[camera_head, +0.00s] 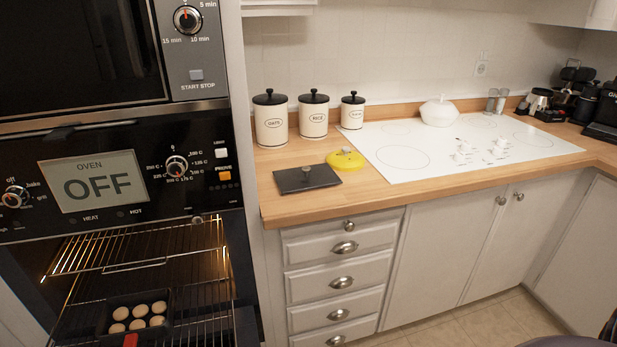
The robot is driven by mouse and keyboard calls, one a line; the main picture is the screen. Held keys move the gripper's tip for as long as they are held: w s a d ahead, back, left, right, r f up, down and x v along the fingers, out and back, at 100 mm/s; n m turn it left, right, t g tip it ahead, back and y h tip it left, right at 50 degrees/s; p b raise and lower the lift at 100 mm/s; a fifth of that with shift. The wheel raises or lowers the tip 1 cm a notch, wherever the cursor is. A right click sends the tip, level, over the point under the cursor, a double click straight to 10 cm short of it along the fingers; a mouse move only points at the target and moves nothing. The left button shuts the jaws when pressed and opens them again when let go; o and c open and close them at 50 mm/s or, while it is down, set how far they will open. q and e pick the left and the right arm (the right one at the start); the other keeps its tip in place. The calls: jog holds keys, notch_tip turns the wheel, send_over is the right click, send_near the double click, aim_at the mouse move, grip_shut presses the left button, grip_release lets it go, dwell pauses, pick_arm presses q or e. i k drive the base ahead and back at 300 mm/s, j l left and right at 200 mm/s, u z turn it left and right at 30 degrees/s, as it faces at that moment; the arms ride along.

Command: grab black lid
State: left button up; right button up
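A flat black rectangular lid (296,180) with a small knob on top lies on the wooden counter, near its front left edge. A round yellow lid (345,160) with a pale knob lies just behind it to the right. Three canisters with round black lids stand behind: oats (270,120), rice (313,116) and a smaller one (352,112). Neither of my grippers shows in the head view.
The wall oven (95,185) on the left reads OFF; inside, a dark tray (138,300) of several round pale pieces sits on a rack. A white cooktop (400,158) with a white lidded pot (438,112) is right of the lids. Drawers (340,275) are below.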

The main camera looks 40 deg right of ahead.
aim_at(289, 180)
jog(key=l+u, duration=0.25)
jog(key=l, duration=0.4)
jog(key=l+u, duration=0.25)
jog(key=l, duration=0.35)
jog(key=k+l+u, duration=0.25)
jog(key=l, duration=0.35)
jog(key=i, duration=0.05)
